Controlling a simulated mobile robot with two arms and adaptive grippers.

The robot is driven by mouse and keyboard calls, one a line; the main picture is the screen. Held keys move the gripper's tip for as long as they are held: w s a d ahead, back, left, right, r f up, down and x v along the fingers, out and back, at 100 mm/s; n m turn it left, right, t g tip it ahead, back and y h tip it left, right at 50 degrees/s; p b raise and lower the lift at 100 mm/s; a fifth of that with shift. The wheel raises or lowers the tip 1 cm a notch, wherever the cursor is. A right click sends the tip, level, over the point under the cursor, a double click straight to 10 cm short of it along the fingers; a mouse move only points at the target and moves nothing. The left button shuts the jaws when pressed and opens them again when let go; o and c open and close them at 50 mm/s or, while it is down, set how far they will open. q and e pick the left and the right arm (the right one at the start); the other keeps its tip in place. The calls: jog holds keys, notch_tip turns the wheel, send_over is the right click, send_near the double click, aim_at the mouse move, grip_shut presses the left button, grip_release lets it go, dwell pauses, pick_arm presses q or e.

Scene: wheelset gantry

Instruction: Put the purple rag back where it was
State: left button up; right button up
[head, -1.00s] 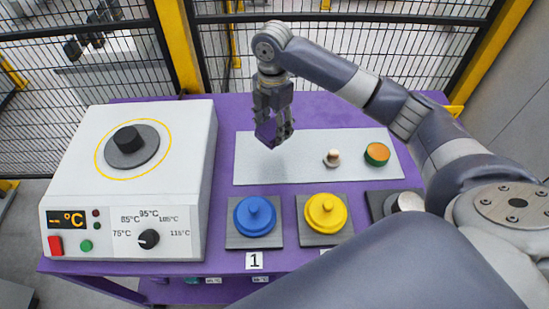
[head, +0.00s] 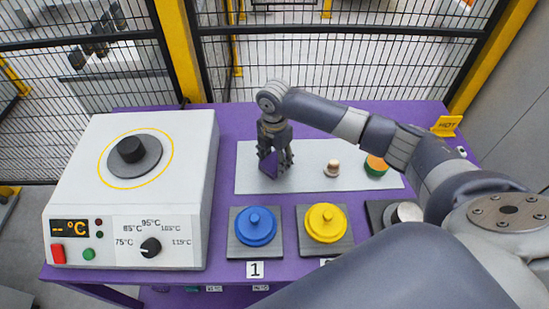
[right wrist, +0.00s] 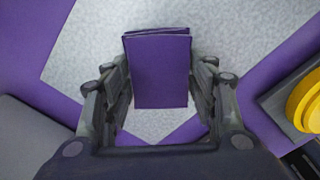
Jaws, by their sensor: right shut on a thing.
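The purple rag (right wrist: 160,70) is a folded block held between the fingers of my right gripper (right wrist: 160,92). In the head view the rag (head: 269,165) shows partly between the fingers of my right gripper (head: 274,165), which points down. It is over the left part of the pale grey mat (head: 310,186). I cannot tell whether the rag touches the mat. My left gripper is not in view.
On the mat stand a small wooden-topped piece (head: 332,168) and a green and orange round item (head: 375,166). In front are a blue lidded disc (head: 255,226) and a yellow one (head: 326,222). A white heater box (head: 180,180) stands left. A fence (head: 340,60) is behind.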

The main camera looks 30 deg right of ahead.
aim_at(274, 161)
jog(key=o, duration=0.9)
jog(key=shift+f, duration=0.1)
jog(key=shift+o, duration=0.2)
notch_tip(274, 161, up, 12)
jog(key=b, duration=0.1)
